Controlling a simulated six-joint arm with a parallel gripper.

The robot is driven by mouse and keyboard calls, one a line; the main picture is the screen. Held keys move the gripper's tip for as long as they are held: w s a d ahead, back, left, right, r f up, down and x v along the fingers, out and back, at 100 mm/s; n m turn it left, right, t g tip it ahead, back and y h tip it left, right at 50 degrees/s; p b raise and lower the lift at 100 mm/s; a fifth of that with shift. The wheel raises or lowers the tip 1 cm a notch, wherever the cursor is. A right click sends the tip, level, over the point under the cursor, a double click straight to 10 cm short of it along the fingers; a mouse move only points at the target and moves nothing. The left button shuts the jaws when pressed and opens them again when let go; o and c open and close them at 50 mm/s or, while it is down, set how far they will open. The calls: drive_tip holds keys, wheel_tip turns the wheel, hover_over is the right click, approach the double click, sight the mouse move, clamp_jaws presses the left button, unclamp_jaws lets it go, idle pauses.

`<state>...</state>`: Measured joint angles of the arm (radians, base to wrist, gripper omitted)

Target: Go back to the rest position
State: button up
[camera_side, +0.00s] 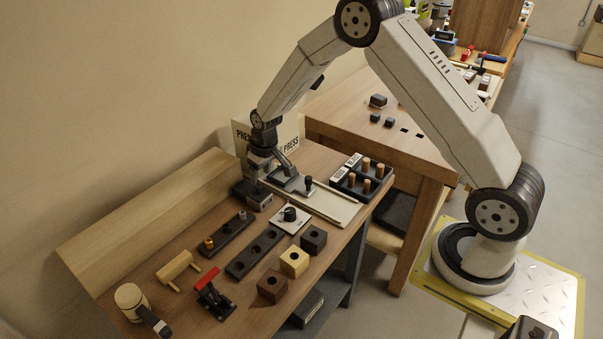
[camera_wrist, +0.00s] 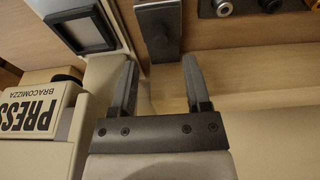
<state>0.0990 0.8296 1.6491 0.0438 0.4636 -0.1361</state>
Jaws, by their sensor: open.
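My gripper (camera_side: 264,160) is at the end of my arm, low beside the white press (camera_side: 290,140) at the back of the wooden bench. In the wrist view, the two grey fingers of my gripper (camera_wrist: 160,78) are spread apart with nothing between them. A flat dark grey plate (camera_wrist: 158,28) lies just beyond the fingertips. The press shows at the left of the wrist view with its PRESS sign (camera_wrist: 30,112). In the side view the fingertips are hard to make out against the press parts.
On the bench are a dark strip with pegs (camera_side: 228,234), a cream cube (camera_side: 294,261), a brown cube (camera_side: 272,285), a red-handled clamp (camera_side: 210,295) and a mallet (camera_side: 135,300). A black rack with wooden pegs (camera_side: 360,180) stands right of the press. Above the bench is open air.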

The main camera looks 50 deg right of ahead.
drive_tip(key=shift+s+r, duration=0.2)
drive_tip(key=shift+r, duration=0.6)
drive_tip(key=shift+r, duration=0.1)
drive_tip(key=s+a+r, duration=0.2)
drive_tip(key=s+r, duration=0.2)
drive_tip(key=s, duration=0.7)
drive_tip(key=s+a+r, duration=0.2)
drive_tip(key=s+r, duration=0.3)
drive_tip(key=s, duration=0.7)
drive_tip(key=shift+s+a, duration=0.25)
drive_tip(key=shift+a, duration=0.15)
